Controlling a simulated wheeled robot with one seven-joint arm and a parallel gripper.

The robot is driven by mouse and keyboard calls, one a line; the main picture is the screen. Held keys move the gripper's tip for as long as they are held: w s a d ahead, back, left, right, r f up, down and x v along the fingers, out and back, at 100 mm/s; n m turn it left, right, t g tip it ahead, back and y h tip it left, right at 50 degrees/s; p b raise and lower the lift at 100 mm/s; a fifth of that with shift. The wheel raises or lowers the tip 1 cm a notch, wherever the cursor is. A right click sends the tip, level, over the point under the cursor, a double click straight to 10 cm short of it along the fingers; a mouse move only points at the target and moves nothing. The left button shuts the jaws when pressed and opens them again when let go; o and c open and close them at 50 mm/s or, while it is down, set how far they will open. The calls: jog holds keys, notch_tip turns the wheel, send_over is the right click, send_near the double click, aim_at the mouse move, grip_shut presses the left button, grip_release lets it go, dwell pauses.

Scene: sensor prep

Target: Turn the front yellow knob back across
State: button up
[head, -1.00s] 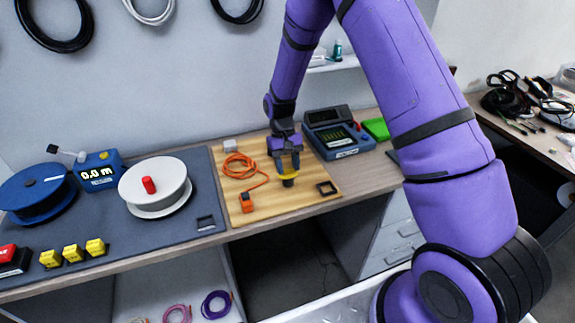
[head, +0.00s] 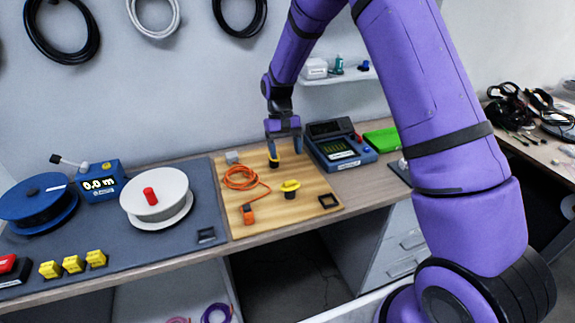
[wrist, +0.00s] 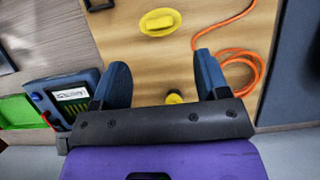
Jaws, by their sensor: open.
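The front yellow knob (head: 290,186) sits on a dark round post on the wooden board (head: 240,222). In the wrist view the knob (wrist: 160,21) shows from above, its raised grip lying roughly left to right. A second yellow knob (head: 273,163) stands farther back, partly hidden by a finger; in the wrist view this back knob (wrist: 174,97) shows between the fingers, partly covered by the gripper body. My gripper (head: 285,148) is open and empty, behind and above the front knob and apart from it. Its two blue-grey fingers also show in the wrist view (wrist: 162,72).
An orange cable (head: 240,178) with an orange plug (head: 248,214) lies left of the knobs. A black square frame (head: 328,201) is at the board's right front. A blue meter (head: 343,152) stands right of my gripper. A white spool (head: 157,188) stands on the grey mat.

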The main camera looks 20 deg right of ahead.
jog(key=shift+v, duration=1.2)
jog(key=shift+r, duration=0.1)
jog(key=s+d+r+t, duration=0.2)
jog(key=s+r, duration=0.4)
jog(key=r, duration=0.4)
jog(key=s+d+r+t, duration=0.2)
jog(key=s+r, duration=0.5)
jog(key=r, duration=0.4)
jog(key=s+d+r+t, duration=0.1)
jog(key=s+r+t, duration=0.1)
jog(key=s, duration=0.8)
jog(key=s+d+r+t, duration=0.1)
jog(key=s+r+t, duration=0.2)
jog(key=s, duration=0.8)
jog(key=shift+s+d+r+t, duration=0.3)
jog(key=shift+d+r, duration=0.05)
jog(key=shift+w, duration=0.1)
